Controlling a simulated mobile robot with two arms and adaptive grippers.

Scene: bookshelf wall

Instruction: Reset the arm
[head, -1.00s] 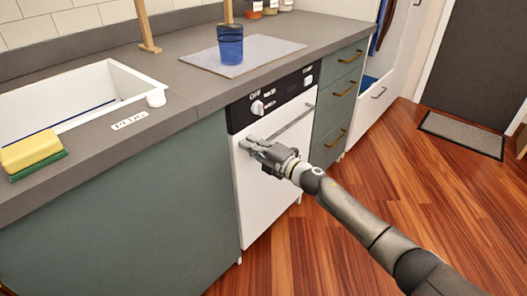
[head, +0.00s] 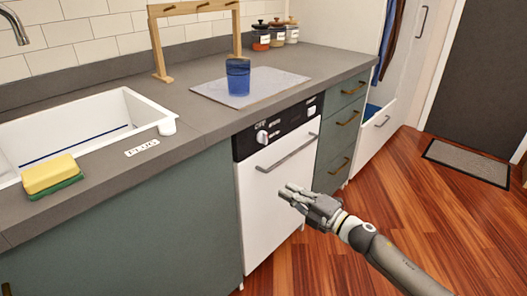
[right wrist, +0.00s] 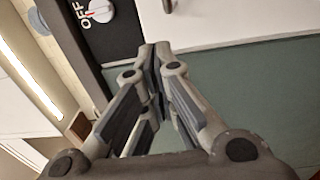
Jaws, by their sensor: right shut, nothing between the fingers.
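My right gripper (head: 286,191) is in front of the white dishwasher door (head: 268,215) in the head view, its arm coming in from the lower right. Its fingers are together and empty; they also show closed in the right wrist view (right wrist: 155,50). It is apart from the dishwasher handle (head: 288,153), which lies above it in the picture. The dishwasher is shut, with a black control strip and a white knob (head: 262,137); the knob also shows at the top of the right wrist view (right wrist: 101,9). My left gripper is not in view.
A blue cup (head: 238,78) stands on a grey mat (head: 275,84) on the counter. A yellow and green sponge (head: 51,176) lies by the white sink (head: 140,106). Several jars and a wooden rack (head: 158,45) stand behind.

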